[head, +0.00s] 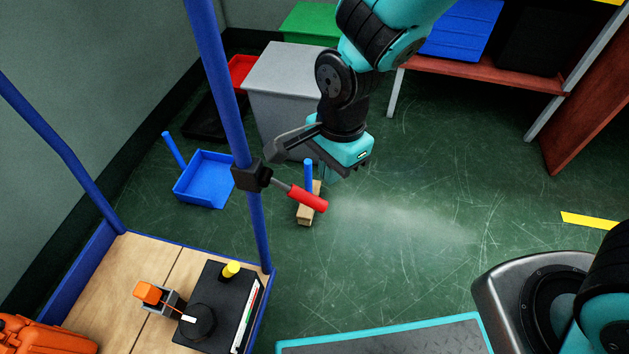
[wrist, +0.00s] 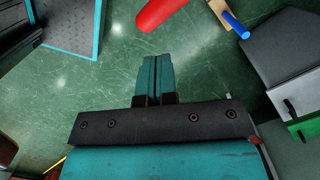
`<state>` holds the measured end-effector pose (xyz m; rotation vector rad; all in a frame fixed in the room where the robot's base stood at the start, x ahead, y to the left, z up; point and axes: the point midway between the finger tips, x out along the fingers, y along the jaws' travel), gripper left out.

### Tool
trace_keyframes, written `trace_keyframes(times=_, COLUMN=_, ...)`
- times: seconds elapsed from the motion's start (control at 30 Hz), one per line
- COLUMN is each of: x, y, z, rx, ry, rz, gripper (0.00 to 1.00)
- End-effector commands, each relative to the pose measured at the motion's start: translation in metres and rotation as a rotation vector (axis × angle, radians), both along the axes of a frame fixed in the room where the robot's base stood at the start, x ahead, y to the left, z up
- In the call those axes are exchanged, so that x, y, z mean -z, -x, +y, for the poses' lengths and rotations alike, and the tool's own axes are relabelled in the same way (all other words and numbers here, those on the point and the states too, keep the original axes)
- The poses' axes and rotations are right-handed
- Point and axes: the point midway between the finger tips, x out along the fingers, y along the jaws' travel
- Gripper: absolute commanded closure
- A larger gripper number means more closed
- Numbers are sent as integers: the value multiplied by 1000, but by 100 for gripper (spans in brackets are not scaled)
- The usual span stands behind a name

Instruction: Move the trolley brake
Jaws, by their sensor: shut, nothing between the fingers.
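The trolley brake has a red handle (head: 308,198) on a short metal rod. The rod comes out of a black block (head: 251,176) clamped on the trolley's blue post (head: 259,232). The handle points right and slightly down. My gripper (head: 331,174) is just above and right of the handle in the head view, with its fingers partly hidden by its own body. In the wrist view its teal fingers (wrist: 153,72) are together with nothing between them. The red handle (wrist: 160,10) shows beyond the fingertips at the top edge, apart from them.
The trolley's wooden deck (head: 113,275) carries a black box (head: 219,300) with a dial and a yellow button, and an orange case (head: 42,338).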

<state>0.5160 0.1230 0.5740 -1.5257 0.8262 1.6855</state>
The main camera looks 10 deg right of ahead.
Motion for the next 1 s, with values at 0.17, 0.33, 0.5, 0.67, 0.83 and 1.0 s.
trace_keyframes(times=0.17, x=1, y=1, z=0, rx=-1, ry=0, rz=1, gripper=100)
trace_keyframes(times=0.33, x=-8, y=0, z=0, rx=-1, ry=-1, rz=-1, gripper=100)
trace_keyframes(times=0.5, x=-40, y=-2, z=-2, rx=-1, ry=-2, rz=-3, gripper=100)
trace_keyframes(times=0.67, x=-81, y=-5, z=-5, rx=0, ry=-3, rz=-4, gripper=100)
trace_keyframes(times=0.83, x=-121, y=-6, z=-9, rx=-1, ry=-2, rz=-3, gripper=100)
trace_keyframes(times=1.0, x=-153, y=-8, z=-12, rx=-2, ry=-1, rz=-2, gripper=100)
